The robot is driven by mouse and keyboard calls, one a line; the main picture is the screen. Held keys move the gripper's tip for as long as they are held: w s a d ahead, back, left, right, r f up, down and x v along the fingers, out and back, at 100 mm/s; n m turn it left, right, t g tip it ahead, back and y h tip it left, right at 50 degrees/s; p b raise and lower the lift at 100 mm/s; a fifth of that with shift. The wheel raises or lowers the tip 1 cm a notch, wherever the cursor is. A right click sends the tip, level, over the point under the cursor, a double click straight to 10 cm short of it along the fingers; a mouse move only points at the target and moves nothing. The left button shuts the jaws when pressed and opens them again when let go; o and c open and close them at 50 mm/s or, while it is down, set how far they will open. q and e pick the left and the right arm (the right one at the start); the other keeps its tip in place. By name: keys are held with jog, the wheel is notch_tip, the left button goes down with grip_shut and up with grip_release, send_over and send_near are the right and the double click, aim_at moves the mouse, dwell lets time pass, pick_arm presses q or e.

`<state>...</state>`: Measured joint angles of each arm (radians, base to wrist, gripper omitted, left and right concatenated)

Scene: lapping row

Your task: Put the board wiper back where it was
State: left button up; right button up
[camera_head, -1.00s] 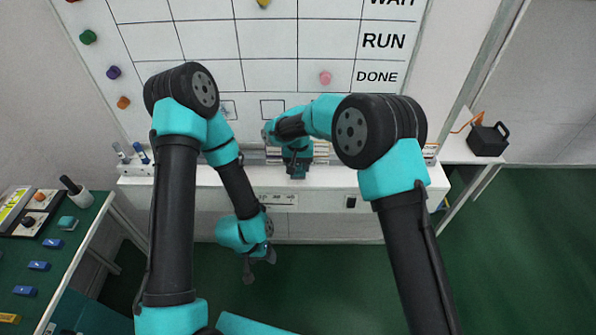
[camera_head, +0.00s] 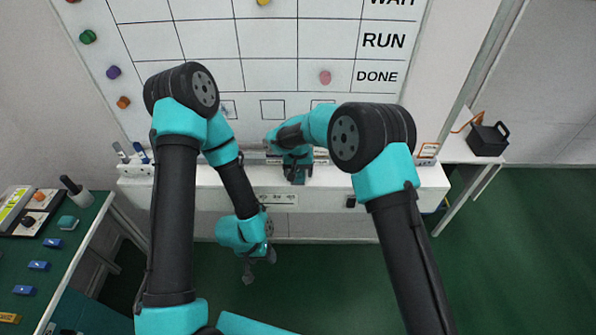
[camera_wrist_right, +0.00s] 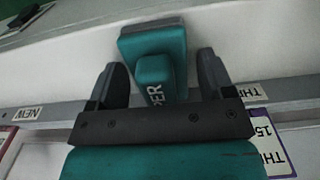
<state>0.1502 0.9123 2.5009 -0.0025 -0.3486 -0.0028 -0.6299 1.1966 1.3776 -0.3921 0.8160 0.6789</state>
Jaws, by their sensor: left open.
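The board wiper (camera_wrist_right: 150,38) is a teal block with a raised grip and lettering ending in "PER". In the right wrist view it lies at the pale ledge beyond my right gripper (camera_wrist_right: 162,64). The two dark fingers stand apart on either side of the wiper's grip, with a gap on each side. In the head view my right gripper (camera_head: 298,178) is low over the white ledge (camera_head: 225,190) below the whiteboard; I cannot make out the wiper there. My left gripper (camera_head: 259,271) hangs open and empty in front of the ledge, over the green floor.
The whiteboard (camera_head: 268,44) rises behind the ledge, with coloured magnets on it. Markers (camera_head: 137,153) stand at the ledge's left end. A green bench (camera_head: 60,265) with small parts is at the left. A black case (camera_head: 487,139) sits at the right.

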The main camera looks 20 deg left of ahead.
jog(key=shift+r, duration=0.1)
notch_tip(320, 180, up, 12)
jog(key=shift+r, duration=0.1)
dwell(0.7)
dwell(0.5)
